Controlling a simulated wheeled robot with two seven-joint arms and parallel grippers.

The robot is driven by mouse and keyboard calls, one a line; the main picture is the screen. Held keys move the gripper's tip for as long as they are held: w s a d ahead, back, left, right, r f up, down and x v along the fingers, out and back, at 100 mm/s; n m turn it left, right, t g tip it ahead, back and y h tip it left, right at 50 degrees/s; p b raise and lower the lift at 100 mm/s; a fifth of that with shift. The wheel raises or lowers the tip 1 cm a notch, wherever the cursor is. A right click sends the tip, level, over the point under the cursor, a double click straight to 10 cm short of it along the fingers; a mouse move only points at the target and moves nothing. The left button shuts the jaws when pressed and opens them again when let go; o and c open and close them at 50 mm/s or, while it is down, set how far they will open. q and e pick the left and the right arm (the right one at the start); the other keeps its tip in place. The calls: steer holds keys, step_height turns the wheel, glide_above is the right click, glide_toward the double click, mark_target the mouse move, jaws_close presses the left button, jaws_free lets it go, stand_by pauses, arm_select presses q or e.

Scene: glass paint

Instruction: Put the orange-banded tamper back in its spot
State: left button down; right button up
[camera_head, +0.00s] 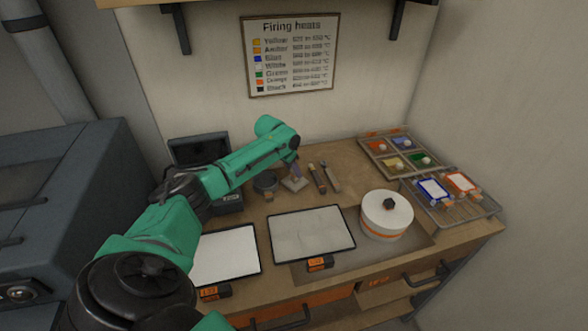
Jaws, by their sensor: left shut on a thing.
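My left gripper (292,168) reaches down over the back middle of the worktop and is shut on what looks like the tamper (294,184). Its pale square foot shows just below the fingers; I cannot make out an orange band on it. I cannot tell whether the foot touches the worktop. A dark round piece (265,182) stands just left of it, and slim tools (324,178) lie just right. No marked spot for the tamper can be made out. My right gripper is not in view.
Two dark-framed panels, a white left one (226,258) and a greyer right one (311,234), lie in front. A white drum with an orange band (386,222) stands right. Behind it are a pigment tray (393,158) and a wire rack (472,212). A dark box (197,150) stands back left.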

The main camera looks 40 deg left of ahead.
arm_select(q)
steer(key=shift+f, duration=0.25)
stand_by(0.5)
steer(key=c, duration=0.6)
jaws_free()
steer(key=shift+o, duration=0.2)
